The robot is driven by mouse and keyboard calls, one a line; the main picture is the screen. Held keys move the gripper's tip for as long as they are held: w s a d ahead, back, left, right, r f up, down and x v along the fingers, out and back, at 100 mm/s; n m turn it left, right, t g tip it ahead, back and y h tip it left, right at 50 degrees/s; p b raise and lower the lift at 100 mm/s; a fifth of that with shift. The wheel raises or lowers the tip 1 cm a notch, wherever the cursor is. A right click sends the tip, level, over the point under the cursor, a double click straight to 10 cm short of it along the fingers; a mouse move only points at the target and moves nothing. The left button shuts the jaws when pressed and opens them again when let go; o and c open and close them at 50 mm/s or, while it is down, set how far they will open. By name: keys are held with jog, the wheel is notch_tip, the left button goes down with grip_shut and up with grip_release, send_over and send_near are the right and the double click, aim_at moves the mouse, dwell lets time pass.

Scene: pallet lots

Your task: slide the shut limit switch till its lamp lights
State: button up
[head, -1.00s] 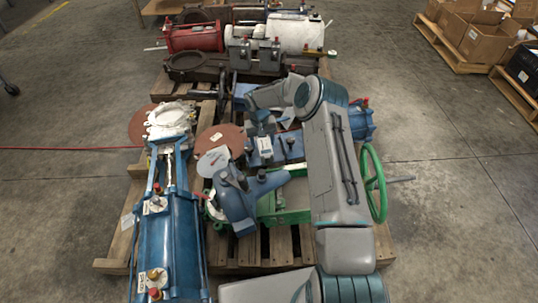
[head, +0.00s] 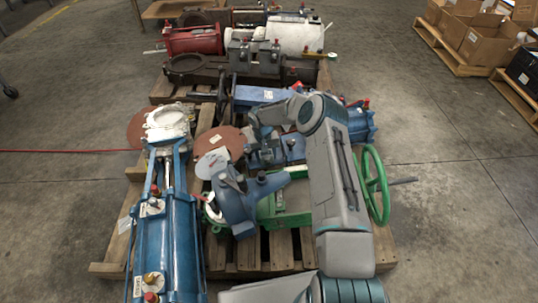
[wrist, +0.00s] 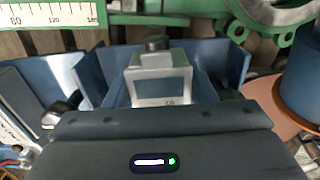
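A small pale grey box with a dark round cap and a dark window on its front, which looks like the limit switch (wrist: 160,78), sits between blue metal walls in the wrist view. My gripper's dark housing (wrist: 160,130) fills the bottom of that view, just below the box. Its fingertips do not show clearly, and I cannot tell whether they touch the box. In the head view my gripper (head: 268,148) is down among blue parts mid-pallet, and the switch cannot be made out there. A small green light shows on the dark housing; no lamp on the box is clear.
A blue valve body (head: 240,203) and green frame (head: 285,203) stand nearer. A green handwheel (head: 375,185) is right of my arm. A long blue cylinder (head: 165,240) lies left. A brown disc (head: 222,141) is left of my gripper. Open floor (head: 460,200) lies right.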

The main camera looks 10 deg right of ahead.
jog(key=shift+d, duration=0.5)
jog(key=o, duration=1.1)
jog(key=shift+r, duration=0.1)
jog(key=shift+c, duration=0.2)
jog(key=shift+r, duration=0.1)
notch_tip(320, 180, up, 14)
jog(key=a+p, duration=0.1)
jog(key=p, duration=0.3)
jog(key=shift+f, duration=0.25)
